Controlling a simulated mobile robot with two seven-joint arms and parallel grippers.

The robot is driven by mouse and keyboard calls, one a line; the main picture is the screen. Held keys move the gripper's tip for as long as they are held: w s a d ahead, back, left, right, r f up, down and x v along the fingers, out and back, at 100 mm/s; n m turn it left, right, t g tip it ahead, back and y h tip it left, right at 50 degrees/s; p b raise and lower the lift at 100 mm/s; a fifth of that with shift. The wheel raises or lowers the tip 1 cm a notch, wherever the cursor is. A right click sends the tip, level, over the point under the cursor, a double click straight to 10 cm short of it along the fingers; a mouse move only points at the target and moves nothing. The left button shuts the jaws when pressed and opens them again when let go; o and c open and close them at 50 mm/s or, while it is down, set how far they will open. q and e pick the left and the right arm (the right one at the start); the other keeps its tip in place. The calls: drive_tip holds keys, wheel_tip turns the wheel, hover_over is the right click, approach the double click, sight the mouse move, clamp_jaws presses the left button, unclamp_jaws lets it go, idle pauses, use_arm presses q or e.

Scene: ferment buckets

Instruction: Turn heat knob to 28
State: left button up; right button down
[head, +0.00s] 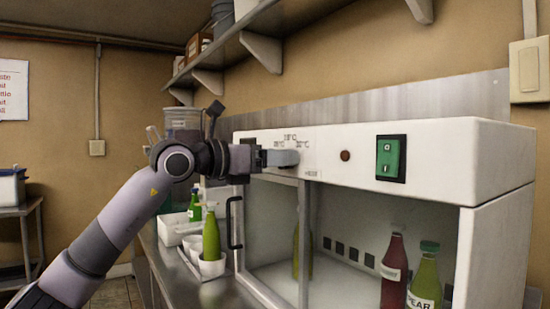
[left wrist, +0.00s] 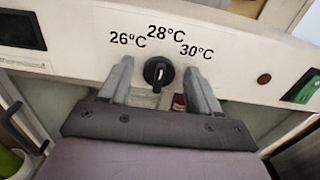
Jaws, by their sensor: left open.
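The black heat knob (left wrist: 158,72) is on the white front panel (left wrist: 235,65) of the cabinet. In the left wrist view it lies below the printed marks 26°C, 28°C and 30°C. A pale pointer line shows on its face, but it is too small to read its setting surely. My left gripper (left wrist: 160,78) is open, one finger on each side of the knob, with visible gaps. In the head view my left gripper (head: 283,158) is at the panel under the marks and hides the knob. My right gripper is in neither view.
A green switch (head: 391,158) and a dark red round light (head: 345,155) are right of the knob. A red bottle (head: 393,270) and a green bottle (head: 425,280) stand inside the cabinet. A black door handle (head: 234,222) is below my arm. Bottles and containers stand on the counter left.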

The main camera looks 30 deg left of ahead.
use_arm(q)
drive_tip(key=b+v, duration=0.1)
drive_tip(key=v, duration=0.6)
drive_tip(key=shift+b, duration=0.4)
